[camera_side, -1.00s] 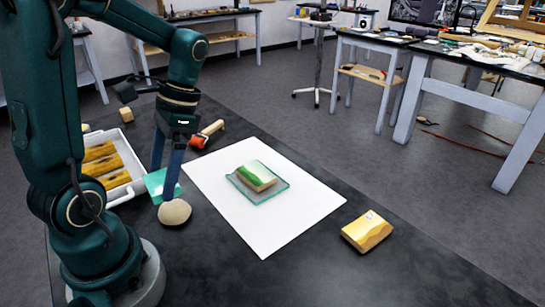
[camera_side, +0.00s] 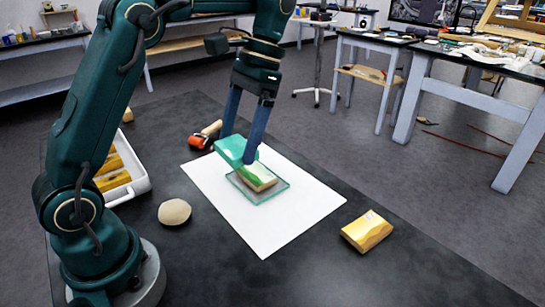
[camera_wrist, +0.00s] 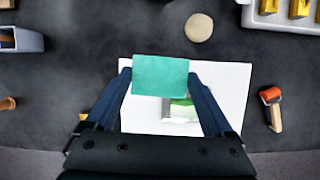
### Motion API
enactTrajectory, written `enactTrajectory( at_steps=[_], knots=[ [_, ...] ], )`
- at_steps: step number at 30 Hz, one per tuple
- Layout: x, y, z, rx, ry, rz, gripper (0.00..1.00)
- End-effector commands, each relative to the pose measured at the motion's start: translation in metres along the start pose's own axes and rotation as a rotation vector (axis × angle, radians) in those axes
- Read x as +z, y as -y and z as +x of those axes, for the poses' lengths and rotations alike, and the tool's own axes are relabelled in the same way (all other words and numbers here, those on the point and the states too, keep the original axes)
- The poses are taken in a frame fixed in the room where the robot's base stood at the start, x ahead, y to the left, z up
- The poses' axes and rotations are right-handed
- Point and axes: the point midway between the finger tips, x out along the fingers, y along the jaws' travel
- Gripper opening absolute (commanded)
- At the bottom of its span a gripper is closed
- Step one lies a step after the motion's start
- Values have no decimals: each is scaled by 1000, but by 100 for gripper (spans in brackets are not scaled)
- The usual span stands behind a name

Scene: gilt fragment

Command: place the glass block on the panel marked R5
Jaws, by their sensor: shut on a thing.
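My gripper (camera_side: 239,150) is shut on the green glass block (camera_side: 231,150) and holds it above the white sheet, over the upper left part of a painted panel (camera_side: 262,181). The wrist view shows the glass block (camera_wrist: 160,75) between my two fingers, partly covering the panel (camera_wrist: 181,110). The panel has a green and cream face and lies on a clear glass plate (camera_side: 271,192) on the sheet. A second, gilt yellow panel (camera_side: 367,232) lies on the dark table right of the sheet. I cannot read R5 on either panel.
A round beige stone (camera_side: 174,212) lies left of the white sheet (camera_side: 267,237). A roller with a red head (camera_side: 198,141) lies behind it. A white tray (camera_side: 136,186) with yellow pieces stands at the left. The front right table is clear.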

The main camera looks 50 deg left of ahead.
Motion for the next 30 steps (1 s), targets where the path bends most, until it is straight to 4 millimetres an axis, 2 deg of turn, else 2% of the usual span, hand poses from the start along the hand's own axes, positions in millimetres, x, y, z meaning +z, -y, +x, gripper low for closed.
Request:
enactTrajectory(
  at_steps=[4,8,15,21,24,27,30],
  knots=[
    [4,15,18,-24,5,64,22],
    [18,40,37,-36,6,92,22],
    [64,78,73,-37,16,90,22],
    [104,91,96,-10,29,27,22],
    [117,92,100,7,32,-19,22],
    [119,94,100,10,23,-47,22],
    [113,89,103,12,23,-50,22]
  ],
)
